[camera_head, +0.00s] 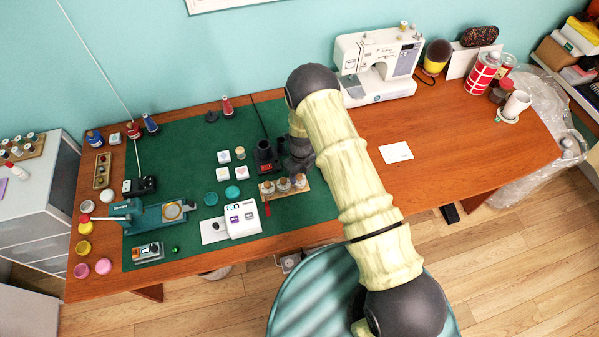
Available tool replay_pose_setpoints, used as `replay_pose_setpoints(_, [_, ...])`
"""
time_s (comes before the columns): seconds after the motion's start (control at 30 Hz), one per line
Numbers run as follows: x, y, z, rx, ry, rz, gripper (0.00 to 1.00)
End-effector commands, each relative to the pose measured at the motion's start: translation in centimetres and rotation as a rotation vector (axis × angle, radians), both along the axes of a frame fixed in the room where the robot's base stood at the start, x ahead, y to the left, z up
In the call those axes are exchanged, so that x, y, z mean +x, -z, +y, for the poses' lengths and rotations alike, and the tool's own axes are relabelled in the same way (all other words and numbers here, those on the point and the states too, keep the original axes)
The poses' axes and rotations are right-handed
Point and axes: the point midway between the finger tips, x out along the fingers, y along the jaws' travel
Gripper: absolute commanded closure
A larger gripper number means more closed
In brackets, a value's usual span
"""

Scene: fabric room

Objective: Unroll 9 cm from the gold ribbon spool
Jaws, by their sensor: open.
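A small wooden stand (271,195) holds three small upright spools near the front middle of the green mat. The spools have pale tops and brownish sides. They are too small for me to tell which, if any, is the gold ribbon spool, and no loose ribbon end can be made out. My gripper (297,165) is dark grey and points down just behind the right end of the stand. It is open and seems empty. My forearm partly hides it, and I cannot tell whether it touches anything.
A black cylindrical device (265,157) stands just left of my gripper. A white box with purple marks (243,220) is left of the stand. A teal tool (160,215) is farther left. A sewing machine (378,62) stands behind right.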

Motion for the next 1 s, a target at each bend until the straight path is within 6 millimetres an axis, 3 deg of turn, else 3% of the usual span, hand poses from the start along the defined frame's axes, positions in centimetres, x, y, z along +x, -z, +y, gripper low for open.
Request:
replay_pose_setpoints(0.2, [0.0,0.04,0.0,0.0,0.0,0.0,0.56])
replay_pose_setpoints(0.43, [-0.01,0.03,-0.02,0.0,0.0,0.0,0.99])
replay_pose_setpoints(1.0, [0.05,0.22,-0.02,0.0,-0.107,-0.002,1.0])
